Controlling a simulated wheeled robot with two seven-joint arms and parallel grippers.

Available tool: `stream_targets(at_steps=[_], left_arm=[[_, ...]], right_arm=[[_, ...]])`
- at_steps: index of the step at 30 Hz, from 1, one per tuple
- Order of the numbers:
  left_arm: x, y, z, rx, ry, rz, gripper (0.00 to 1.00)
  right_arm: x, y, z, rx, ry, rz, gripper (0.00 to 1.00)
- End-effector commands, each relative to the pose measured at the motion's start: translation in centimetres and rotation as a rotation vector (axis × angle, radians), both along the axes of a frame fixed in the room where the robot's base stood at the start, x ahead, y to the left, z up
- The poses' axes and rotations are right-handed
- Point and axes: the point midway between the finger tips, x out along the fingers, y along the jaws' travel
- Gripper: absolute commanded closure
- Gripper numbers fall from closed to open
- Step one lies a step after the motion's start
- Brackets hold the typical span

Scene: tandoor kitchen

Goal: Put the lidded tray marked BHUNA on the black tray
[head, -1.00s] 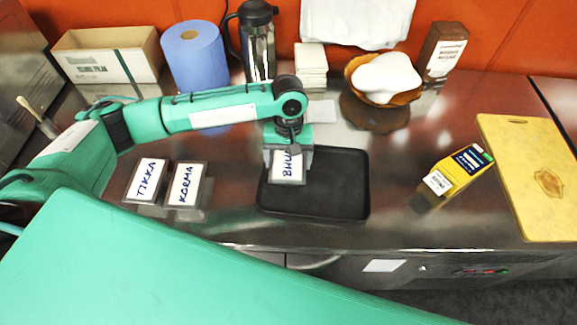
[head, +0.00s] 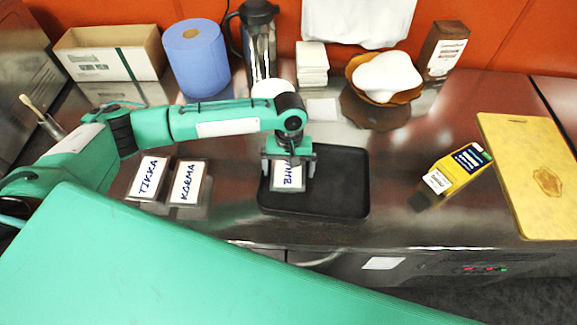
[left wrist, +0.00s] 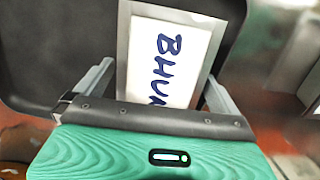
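The lidded tray marked BHUNA (head: 287,177) lies on the black tray (head: 340,185), in its left part. Its white label is partly hidden by my left gripper (head: 289,170). In the left wrist view the BHUNA tray (left wrist: 172,60) sits between the two fingers of my left gripper (left wrist: 160,78). The fingers stand apart on either side of it and look opened, with a small gap at the left finger. The black tray (left wrist: 50,60) also shows there, under the BHUNA tray. My right gripper is not in view.
Lidded trays marked TIKKA (head: 148,179) and KORMA (head: 188,183) stand left of the black tray. Behind are a blue roll (head: 196,60), a flask (head: 258,40) and a bowl (head: 385,80).

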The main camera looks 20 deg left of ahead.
Motion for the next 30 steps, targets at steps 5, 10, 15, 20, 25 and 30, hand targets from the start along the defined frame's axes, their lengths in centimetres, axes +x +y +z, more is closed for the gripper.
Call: stream_targets(at_steps=[5,10,15,20,25,30], left_arm=[[0.1,0.0,0.4,0.0,-0.002,0.0,0.0],[0.5,0.1,3.0,-0.002,-0.005,-0.002,0.0],[1.1,0.2,6.8,-0.003,-0.005,0.0,0.0],[1.4,0.3,9.8,-0.001,-0.004,-0.002,0.0],[1.7,0.4,11.7,-0.001,-0.001,0.0,0.0],[1.7,0.5,12.2,0.0,0.0,0.0,0.0]], right_arm=[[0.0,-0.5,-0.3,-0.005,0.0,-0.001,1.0],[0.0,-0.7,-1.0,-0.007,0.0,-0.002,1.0],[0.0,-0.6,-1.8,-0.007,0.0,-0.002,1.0],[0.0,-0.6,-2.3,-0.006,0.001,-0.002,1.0],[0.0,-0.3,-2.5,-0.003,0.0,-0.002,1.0],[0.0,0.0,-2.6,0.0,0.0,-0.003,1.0]])
